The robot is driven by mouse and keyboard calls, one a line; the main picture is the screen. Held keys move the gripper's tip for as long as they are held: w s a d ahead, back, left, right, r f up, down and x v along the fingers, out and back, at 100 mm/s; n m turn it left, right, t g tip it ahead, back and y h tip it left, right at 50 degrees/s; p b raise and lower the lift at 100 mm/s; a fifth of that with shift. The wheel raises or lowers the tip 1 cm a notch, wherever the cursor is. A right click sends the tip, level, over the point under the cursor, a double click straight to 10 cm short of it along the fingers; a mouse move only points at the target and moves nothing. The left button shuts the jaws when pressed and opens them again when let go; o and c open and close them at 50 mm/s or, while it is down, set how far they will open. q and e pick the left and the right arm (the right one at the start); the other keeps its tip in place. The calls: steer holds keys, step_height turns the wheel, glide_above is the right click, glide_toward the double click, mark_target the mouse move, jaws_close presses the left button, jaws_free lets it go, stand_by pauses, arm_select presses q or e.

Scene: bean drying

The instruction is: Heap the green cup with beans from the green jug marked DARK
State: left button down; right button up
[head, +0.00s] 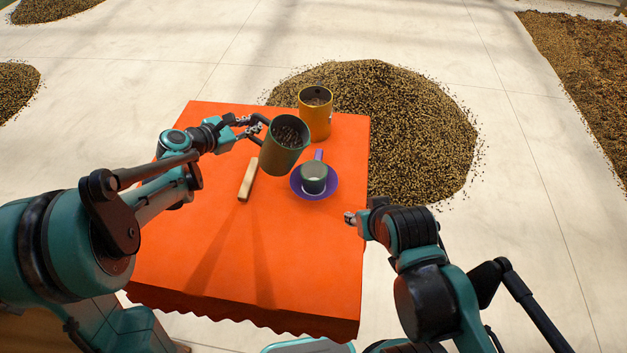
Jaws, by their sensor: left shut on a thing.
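The green jug (279,160) holds dark beans and is held up over the table, tilted slightly, beside and a little behind the green cup. My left gripper (262,127) is shut on the jug, at its left side by the handle. No DARK marking can be read from here. The green cup (314,184) stands upright on a purple saucer (331,193). I cannot make out any beans in the cup. My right gripper (351,217) is low at the table's right edge, apart from the cup; its fingers are too small to read.
An orange jug (317,123) with contents stands behind the green jug. A wooden stick (247,180) lies left of the saucer. The front of the orange-covered table (240,255) is clear. A large bean heap (415,130) lies on the floor beyond.

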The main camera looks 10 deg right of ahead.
arm_select(q)
steer(key=shift+r, duration=0.1)
steer(key=shift+s+d+m+y, duration=0.1)
steer(key=shift+d+m+y, duration=0.05)
steer(key=shift+m+y, duration=0.4)
